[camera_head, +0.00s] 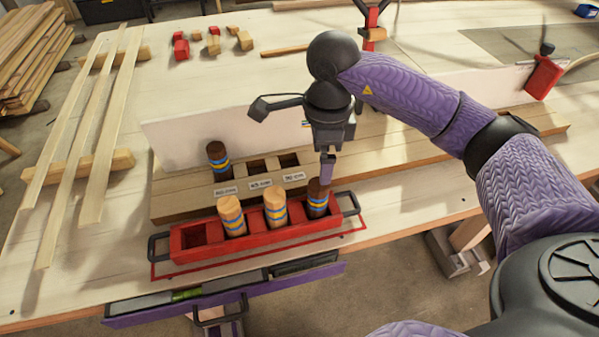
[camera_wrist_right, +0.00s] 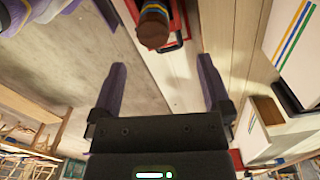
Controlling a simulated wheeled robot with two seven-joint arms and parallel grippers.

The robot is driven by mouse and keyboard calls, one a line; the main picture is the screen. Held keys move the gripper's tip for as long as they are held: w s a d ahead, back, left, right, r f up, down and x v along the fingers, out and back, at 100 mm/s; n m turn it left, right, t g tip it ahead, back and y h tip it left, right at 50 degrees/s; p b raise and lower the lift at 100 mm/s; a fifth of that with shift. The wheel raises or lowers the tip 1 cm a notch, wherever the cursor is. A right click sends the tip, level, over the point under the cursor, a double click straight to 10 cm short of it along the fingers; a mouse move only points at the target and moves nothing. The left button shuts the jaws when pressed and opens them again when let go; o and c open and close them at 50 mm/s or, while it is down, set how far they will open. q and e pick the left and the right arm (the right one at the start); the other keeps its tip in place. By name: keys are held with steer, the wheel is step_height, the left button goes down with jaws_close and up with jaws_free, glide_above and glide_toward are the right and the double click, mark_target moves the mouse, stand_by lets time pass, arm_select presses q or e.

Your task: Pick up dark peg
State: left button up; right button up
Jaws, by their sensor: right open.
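A dark brown peg (camera_head: 318,200) with blue and yellow bands stands upright in the right end of the red tray (camera_head: 187,256). It also shows in the wrist view (camera_wrist_right: 153,27), beyond my fingertips. A second dark peg (camera_head: 217,158) stands in the left hole of the wooden board (camera_head: 190,205) behind the tray. My right gripper (camera_head: 327,174) is just above and behind the tray peg in the head view. In the wrist view my right gripper (camera_wrist_right: 162,64) has its fingers wide apart, with nothing between them. My left gripper is out of view.
Two light pegs (camera_head: 231,216) (camera_head: 275,207) with bands stand in the tray, left of the dark peg. Its left slot is empty. Two board holes (camera_head: 289,160) are empty. A white panel (camera_head: 190,137) stands behind the board. Long laths (camera_head: 106,150) lie at the left.

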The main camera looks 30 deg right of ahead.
mark_target(318, 184)
steer(key=f, duration=0.2)
steer(key=s+f, duration=0.1)
steer(key=f, duration=0.1)
steer(key=shift+f+b, duration=0.15)
steer(key=shift+b, duration=0.2)
steer(key=f, duration=0.4)
steer(key=shift+w+a+f+b, duration=0.2)
steer(key=shift+a+f+b, duration=0.15)
steer(key=shift+a+b, duration=0.05)
steer(key=shift+f, duration=0.3)
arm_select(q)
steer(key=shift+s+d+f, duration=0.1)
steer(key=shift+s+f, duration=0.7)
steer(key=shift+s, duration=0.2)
arm_select(e)
steer(key=shift+c, duration=0.9)
jaws_close()
